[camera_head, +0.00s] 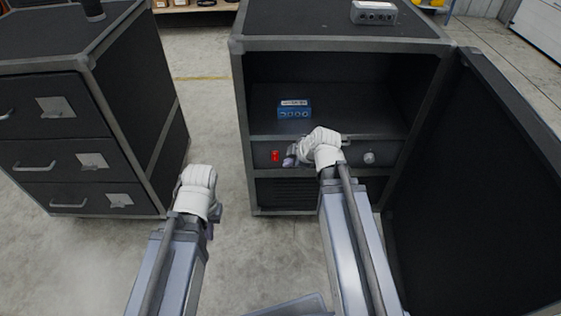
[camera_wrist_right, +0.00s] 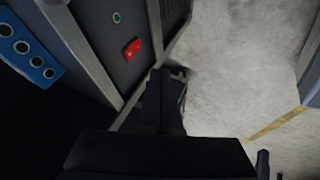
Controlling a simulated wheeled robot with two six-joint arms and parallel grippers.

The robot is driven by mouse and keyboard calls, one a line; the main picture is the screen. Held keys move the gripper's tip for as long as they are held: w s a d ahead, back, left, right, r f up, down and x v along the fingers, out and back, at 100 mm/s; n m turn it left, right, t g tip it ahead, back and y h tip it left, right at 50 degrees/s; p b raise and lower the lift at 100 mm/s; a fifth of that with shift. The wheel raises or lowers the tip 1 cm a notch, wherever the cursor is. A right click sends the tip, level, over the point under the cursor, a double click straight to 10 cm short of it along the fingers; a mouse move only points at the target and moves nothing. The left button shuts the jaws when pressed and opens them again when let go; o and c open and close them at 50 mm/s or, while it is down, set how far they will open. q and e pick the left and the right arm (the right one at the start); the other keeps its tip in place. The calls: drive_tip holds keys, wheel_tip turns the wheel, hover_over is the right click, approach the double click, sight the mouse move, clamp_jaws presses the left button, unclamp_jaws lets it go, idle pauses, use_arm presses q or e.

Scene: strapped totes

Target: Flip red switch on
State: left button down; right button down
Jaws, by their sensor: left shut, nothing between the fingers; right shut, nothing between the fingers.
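The red switch (camera_head: 276,156) sits on the left part of the dark panel below the cabinet's open shelf. It also shows in the right wrist view (camera_wrist_right: 132,49), near a small green-ringed round fitting (camera_wrist_right: 116,17). My right gripper (camera_head: 290,160) is shut and empty, just right of the red switch in the head view. I cannot tell whether it touches the panel. Its dark fingers (camera_wrist_right: 166,88) show below and right of the switch in the wrist view. My left gripper (camera_head: 214,214) is shut and empty, low in front of the gap between the cabinets.
A blue box (camera_head: 294,109) stands on the shelf of the open cabinet (camera_head: 239,110). A round knob (camera_head: 369,158) is on the panel's right. The open door (camera_head: 475,180) blocks the right side. A drawer cabinet (camera_head: 140,95) stands left. A grey device (camera_head: 373,13) sits on top.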

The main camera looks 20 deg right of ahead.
sight(278, 159)
drive_tip(key=shift+w+a+f+b, duration=0.15)
drive_tip(key=shift+w+f+b, duration=1.25)
drive_tip(key=shift+w+f, duration=0.1)
drive_tip(key=shift+w+a+f+b, duration=0.2)
drive_tip(key=shift+w+f+b, duration=1.15)
drive_tip(key=shift+w+b, duration=0.15)
drive_tip(key=shift+w+a+f+b, duration=0.15)
drive_tip(key=shift+w+f+b, duration=1.2)
drive_tip(key=shift+w+f, duration=0.15)
drive_tip(key=shift+w+f, duration=0.2)
drive_tip(key=shift+w, duration=0.15)
drive_tip(key=shift+s+r, duration=0.1)
drive_tip(key=shift+r, duration=0.15)
